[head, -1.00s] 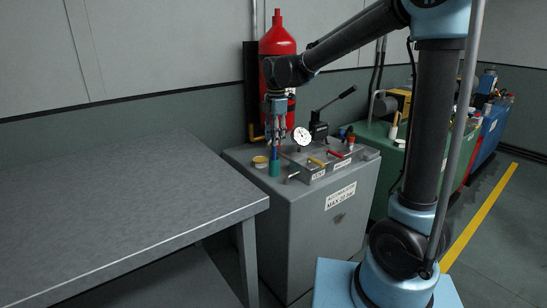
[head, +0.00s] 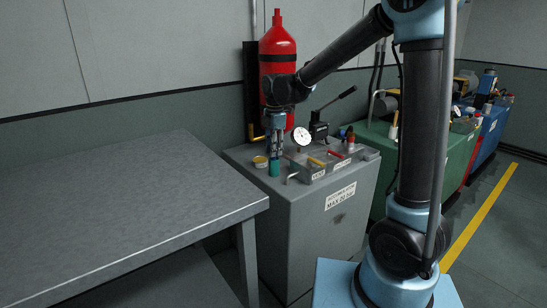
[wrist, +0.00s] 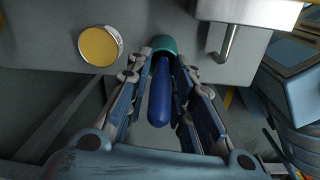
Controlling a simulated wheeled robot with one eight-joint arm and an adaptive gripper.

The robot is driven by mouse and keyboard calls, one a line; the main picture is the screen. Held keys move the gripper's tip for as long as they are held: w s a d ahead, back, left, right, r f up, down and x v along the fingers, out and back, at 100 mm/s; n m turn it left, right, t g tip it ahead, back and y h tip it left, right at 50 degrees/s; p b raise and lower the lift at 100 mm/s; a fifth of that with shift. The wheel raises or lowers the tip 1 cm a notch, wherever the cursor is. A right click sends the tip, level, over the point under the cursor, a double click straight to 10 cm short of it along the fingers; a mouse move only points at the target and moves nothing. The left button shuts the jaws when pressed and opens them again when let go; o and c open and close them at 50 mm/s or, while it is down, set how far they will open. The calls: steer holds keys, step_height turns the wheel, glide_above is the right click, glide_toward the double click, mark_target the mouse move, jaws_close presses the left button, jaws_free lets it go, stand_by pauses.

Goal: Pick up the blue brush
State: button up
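The blue brush (wrist: 160,95) stands in a teal cup (wrist: 172,44), its blue handle pointing up toward the wrist camera. My gripper (wrist: 163,58) has one finger on each side of the handle, with narrow gaps showing between the fingers and the handle. It looks open around the brush, with its fingertips close to the cup's rim. In the head view the teal cup (head: 274,169) is on the left part of the grey console (head: 290,215), and my gripper (head: 275,156) points down just above it. The brush is largely hidden by the fingers there.
A round tin with a yellow top (head: 260,161) sits left of the cup. A bent metal handle (wrist: 229,43) is on the right in the wrist view. A gauge (head: 301,136) and lever (head: 335,103) stand behind. The grey table (head: 110,205) at left is clear.

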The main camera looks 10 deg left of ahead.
jaws_close()
step_height(320, 180, up, 10)
steer(key=shift+r, duration=0.1)
stand_by(0.5)
steer(key=shift+s, duration=0.1)
stand_by(1.4)
